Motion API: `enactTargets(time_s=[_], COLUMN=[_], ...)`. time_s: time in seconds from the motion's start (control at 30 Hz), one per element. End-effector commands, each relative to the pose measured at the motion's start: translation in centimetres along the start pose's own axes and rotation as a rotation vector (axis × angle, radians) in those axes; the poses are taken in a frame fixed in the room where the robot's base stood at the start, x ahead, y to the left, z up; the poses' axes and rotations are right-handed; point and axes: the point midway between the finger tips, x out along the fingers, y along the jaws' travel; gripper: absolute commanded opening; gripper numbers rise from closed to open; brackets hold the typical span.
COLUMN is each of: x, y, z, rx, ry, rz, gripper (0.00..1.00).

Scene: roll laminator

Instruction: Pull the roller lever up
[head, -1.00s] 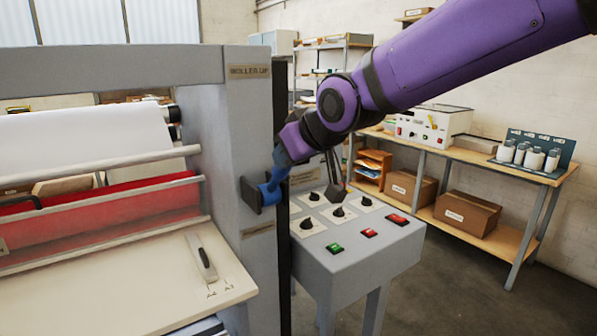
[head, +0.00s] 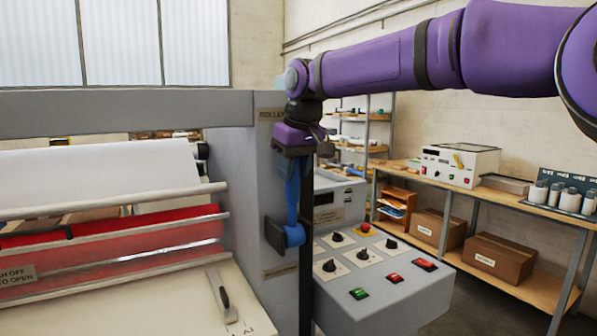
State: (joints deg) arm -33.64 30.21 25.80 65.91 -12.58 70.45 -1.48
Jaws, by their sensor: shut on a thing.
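The roller lever (head: 292,196) is a blue bar on a round blue hub beside a dark plate, on the right post of the grey laminator (head: 258,190). It stands about upright, pointing up from the hub, below the "ROLLER UP" label, which is partly covered. My gripper (head: 294,156) is at the top end of the lever, coming from above, and is shut on it. The fingertips and the lever's top end are mostly hidden by the purple and dark gripper body.
A grey control box (head: 380,280) with knobs and coloured buttons stands just right of the lever. A wooden workbench (head: 520,215) with boxes and bottles is at the right. Floor shows at lower right.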

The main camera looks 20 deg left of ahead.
Motion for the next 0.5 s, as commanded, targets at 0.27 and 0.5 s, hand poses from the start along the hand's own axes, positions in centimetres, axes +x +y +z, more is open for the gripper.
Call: enactTargets(time_s=[0.27,0.5], x=[0.32,0.29], y=[0.13,0.16], z=[-0.65,-0.76], rx=[0.001,0.002], ry=[-0.045,-0.048], rz=[-0.006,-0.007], gripper=[0.00,0.00])
